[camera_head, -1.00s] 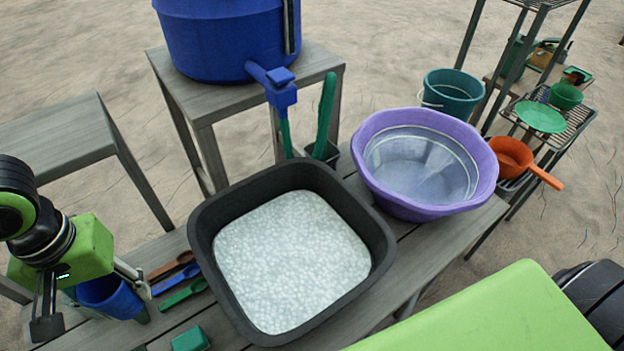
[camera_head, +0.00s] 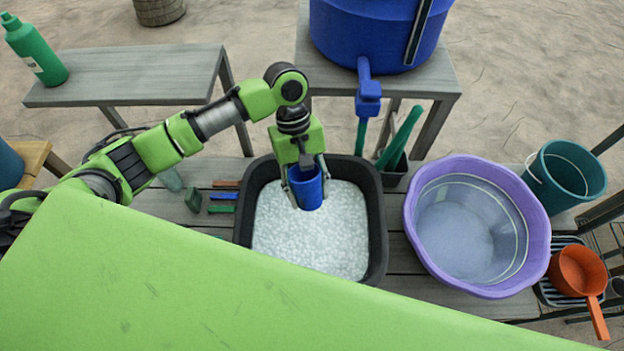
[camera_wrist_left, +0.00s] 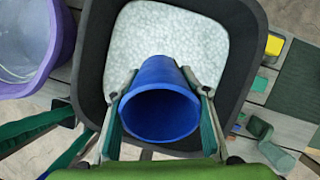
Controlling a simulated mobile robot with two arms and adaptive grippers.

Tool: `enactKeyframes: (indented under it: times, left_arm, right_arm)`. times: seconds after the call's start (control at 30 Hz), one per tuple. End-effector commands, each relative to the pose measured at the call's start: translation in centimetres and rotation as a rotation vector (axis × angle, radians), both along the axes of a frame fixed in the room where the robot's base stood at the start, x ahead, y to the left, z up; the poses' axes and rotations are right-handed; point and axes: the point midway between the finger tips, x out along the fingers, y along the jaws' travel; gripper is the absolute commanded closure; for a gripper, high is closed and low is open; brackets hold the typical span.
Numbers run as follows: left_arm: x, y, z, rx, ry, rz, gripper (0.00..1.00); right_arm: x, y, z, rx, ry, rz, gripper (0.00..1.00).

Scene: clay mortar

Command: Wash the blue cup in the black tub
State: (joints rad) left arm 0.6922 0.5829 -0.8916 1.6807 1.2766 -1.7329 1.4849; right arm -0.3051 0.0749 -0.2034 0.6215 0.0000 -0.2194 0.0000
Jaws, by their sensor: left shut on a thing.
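The black tub (camera_head: 376,225) stands on the grey slatted bench and holds white foamy suds (camera_head: 310,240). My left gripper (camera_head: 304,186) is shut on the blue cup (camera_head: 307,190) and holds it over the back part of the tub. In the left wrist view the cup (camera_wrist_left: 160,100) sits between the two fingers, its open mouth facing the camera, with the tub (camera_wrist_left: 250,60) and suds (camera_wrist_left: 170,40) beyond it. I cannot tell whether the cup's lower end touches the suds. My right gripper is not in view.
A purple basin (camera_head: 537,225) of clear water stands right of the tub. A blue barrel with a tap (camera_head: 368,88) is behind. A teal bucket (camera_head: 567,175) is far right.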

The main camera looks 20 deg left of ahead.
Motion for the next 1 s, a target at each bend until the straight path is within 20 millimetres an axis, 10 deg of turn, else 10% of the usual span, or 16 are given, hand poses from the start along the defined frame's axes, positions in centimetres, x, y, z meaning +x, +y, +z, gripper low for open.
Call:
enactKeyframes:
  times: [0.27,1.0]
  left_arm:
    - [-1.3,-1.0,-1.2,-0.073,0.071,0.163,0.79]
    - [-1.4,-1.0,-8.6,-0.078,0.070,0.171,0.79]
  right_arm:
    - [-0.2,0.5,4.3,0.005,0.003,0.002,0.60]
    - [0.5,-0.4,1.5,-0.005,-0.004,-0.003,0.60]
